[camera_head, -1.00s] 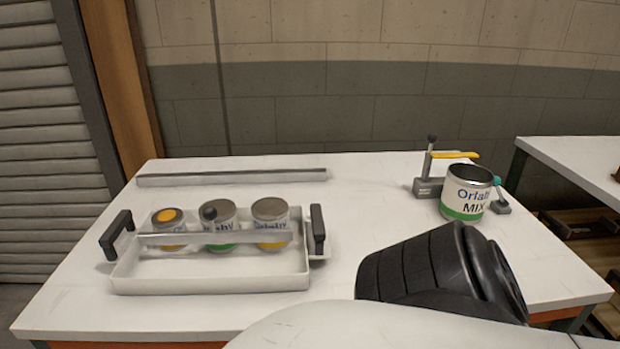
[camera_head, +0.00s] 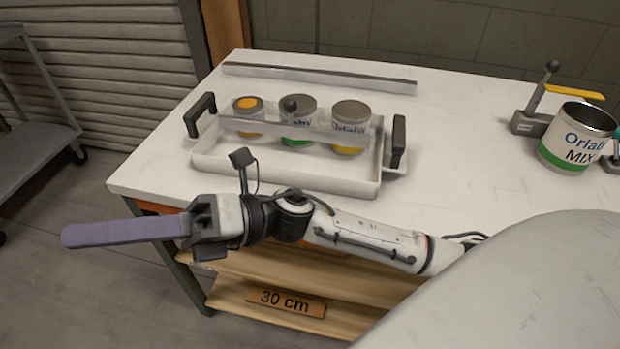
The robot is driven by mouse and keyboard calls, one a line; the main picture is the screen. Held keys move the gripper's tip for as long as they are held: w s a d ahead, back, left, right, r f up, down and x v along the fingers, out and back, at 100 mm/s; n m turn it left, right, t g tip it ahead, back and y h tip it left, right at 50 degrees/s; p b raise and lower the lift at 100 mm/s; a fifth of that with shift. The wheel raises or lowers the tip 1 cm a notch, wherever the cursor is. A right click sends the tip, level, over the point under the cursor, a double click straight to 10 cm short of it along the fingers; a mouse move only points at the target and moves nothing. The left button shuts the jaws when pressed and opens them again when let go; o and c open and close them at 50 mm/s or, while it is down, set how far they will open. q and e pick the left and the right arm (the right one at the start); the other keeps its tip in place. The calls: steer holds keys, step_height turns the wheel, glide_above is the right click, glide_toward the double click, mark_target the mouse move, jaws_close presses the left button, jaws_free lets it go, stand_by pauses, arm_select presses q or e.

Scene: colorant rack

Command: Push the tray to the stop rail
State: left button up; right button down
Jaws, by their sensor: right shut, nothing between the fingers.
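The white tray (camera_head: 280,173) stands on the white table with a black handle at each end. It holds three cans behind a grey crossbar: one with an orange lid spot (camera_head: 247,105), a green-banded one (camera_head: 297,110) and a yellow-banded one (camera_head: 351,115). The stop rail (camera_head: 320,77), a long low grey bar, lies along the table's back, with bare table between it and the tray. My right gripper (camera_head: 72,236) has long purple fingers that are shut and empty. It points left, in front of the table's front-left corner, apart from the tray. My left gripper is out of view.
A MIX can (camera_head: 568,140) and a clamp with a yellow lever (camera_head: 575,92) stand at the table's right. A grey cart (camera_head: 40,145) stands at far left. Wooden shelves with a "30 cm" sign (camera_head: 286,302) are below.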

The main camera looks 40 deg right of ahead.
steer(key=s+n+g+h, duration=0.2)
steer(key=s+n+g, duration=0.2)
steer(key=n+g, duration=0.3)
steer(key=n+t+h+b, duration=0.1)
steer(key=n+t+h, duration=0.2)
steer(key=n+h, duration=1.5)
glide_toward(310, 183)
steer(key=s+a+r+m+h, duration=0.2)
steer(key=s+a, duration=0.2)
steer(key=a, duration=0.1)
step_height(310, 183, down, 9)
steer(key=shift+r+b, duration=0.2)
steer(key=shift+b, duration=0.1)
steer(key=shift+w+d+f, duration=0.15)
steer(key=shift+w+d, duration=0.35)
steer(key=shift+w, duration=0.05)
steer(key=shift+w+d+f, duration=0.15)
steer(key=shift+w+d, duration=0.3)
steer(key=shift+w, duration=0.1)
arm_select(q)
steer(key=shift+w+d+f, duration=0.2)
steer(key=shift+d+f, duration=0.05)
arm_select(e)
steer(key=shift+w+d, duration=0.35)
steer(key=shift+w, duration=0.05)
